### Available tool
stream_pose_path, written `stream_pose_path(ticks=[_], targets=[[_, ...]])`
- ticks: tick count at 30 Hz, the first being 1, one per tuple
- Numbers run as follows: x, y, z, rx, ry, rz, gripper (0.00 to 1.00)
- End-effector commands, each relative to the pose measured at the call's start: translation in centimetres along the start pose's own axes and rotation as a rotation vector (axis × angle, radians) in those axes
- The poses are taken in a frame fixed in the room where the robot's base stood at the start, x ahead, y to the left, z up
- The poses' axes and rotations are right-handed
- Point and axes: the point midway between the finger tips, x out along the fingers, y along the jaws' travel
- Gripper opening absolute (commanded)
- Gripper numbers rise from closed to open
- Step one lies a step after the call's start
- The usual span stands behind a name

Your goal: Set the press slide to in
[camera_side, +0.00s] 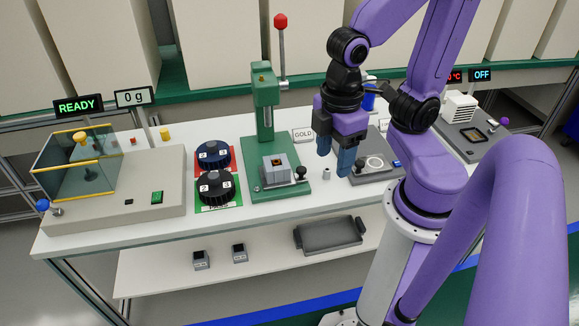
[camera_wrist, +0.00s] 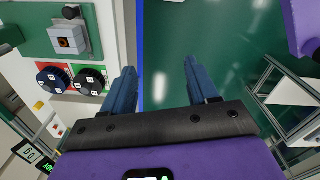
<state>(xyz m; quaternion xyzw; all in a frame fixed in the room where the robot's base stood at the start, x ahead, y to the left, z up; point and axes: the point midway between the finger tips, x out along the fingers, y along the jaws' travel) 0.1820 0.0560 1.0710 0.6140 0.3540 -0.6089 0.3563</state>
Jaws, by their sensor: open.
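The green press (camera_side: 264,95) stands mid-bench, with its red-knobbed lever (camera_side: 281,22) upright. Its slide, a grey block with a small copper-coloured square recess (camera_side: 275,168), sits on the green base below the press head; it also shows in the wrist view (camera_wrist: 68,39). A black knob (camera_side: 301,173) is at the block's right side and shows in the wrist view (camera_wrist: 70,12). I cannot tell how far the slide is in. My gripper (camera_side: 335,160) is open and empty, apart from the knob and to its right. Its blue fingers (camera_wrist: 160,68) point over the floor in the wrist view.
A small grey peg (camera_side: 326,174) and a grey plate with a ring (camera_side: 374,163) are near my gripper.

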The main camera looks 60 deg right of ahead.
Motion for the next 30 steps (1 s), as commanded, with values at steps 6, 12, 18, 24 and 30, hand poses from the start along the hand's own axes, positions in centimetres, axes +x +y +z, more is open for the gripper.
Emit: stream_pose_path(ticks=[6,12,18,24,30], targets=[[0.6,5.2,-2.9,0.137,-0.083,0.013,0.59],[1.7,10.7,-4.3,0.261,-0.161,0.007,0.59],[3.3,16.4,-4.3,0.385,-0.238,-0.018,0.59],[5.4,21.9,-2.7,0.508,-0.311,-0.061,0.59],[7.3,25.9,-0.3,0.604,-0.363,-0.109,0.59]])
